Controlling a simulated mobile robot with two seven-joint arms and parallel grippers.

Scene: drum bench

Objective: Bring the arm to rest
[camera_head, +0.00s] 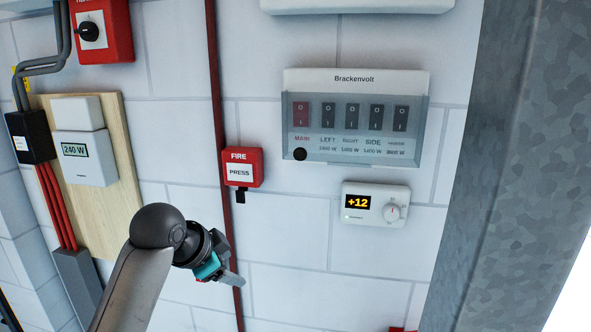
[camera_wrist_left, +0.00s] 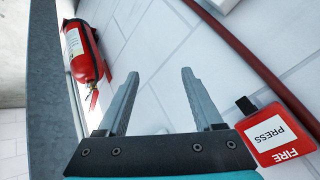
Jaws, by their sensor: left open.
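My left arm (camera_head: 140,278) comes in from the lower left in the head view. Its gripper (camera_head: 234,281) is in front of the white block wall, below the red fire call box (camera_head: 241,168) and close to the dark red vertical pipe in the picture. In the left wrist view the two grey fingers of the gripper (camera_wrist_left: 161,73) stand apart with nothing between them. The fire box (camera_wrist_left: 276,135) shows there at the lower right, beside the fingers and apart from them. My right gripper is not in view.
A Brackenvolt switch panel (camera_head: 354,118) and a thermostat reading +12 (camera_head: 375,204) hang right of the pipe (camera_head: 214,80). A 240 W meter (camera_head: 83,157) is at left. A galvanised post (camera_head: 520,170) stands right. The wrist view shows a fire extinguisher (camera_wrist_left: 83,52).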

